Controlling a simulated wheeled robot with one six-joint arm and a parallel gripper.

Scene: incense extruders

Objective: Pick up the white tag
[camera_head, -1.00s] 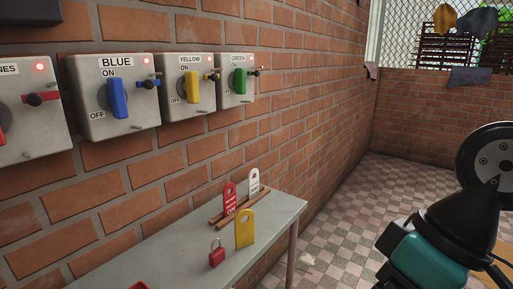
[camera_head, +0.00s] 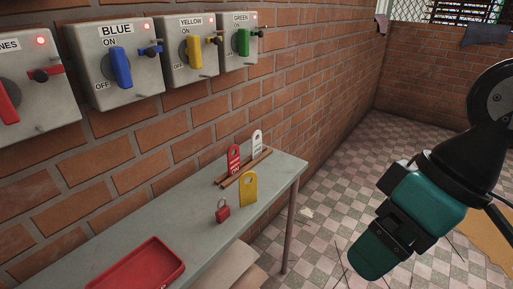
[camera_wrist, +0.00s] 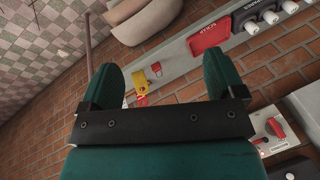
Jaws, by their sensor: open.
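The white tag (camera_head: 257,144) stands upright in a wooden rack (camera_head: 243,169) at the far right end of the grey shelf (camera_head: 165,226), against the brick wall. A red tag (camera_head: 234,160) stands beside it in the rack. A yellow tag (camera_head: 248,188) stands in front. My gripper (camera_wrist: 163,63) shows in the wrist view with its two teal fingers spread and nothing between them. It is well apart from the tags, to their right in the head view. In the wrist view, I cannot clearly make out the white tag near the left finger.
A red padlock (camera_head: 222,211) stands left of the yellow tag. A red tray (camera_head: 139,268) lies at the shelf's near end. Switch boxes with blue (camera_head: 120,68), yellow (camera_head: 194,52) and green (camera_head: 243,42) handles hang above. The tiled floor (camera_head: 345,150) right of the shelf is mostly clear.

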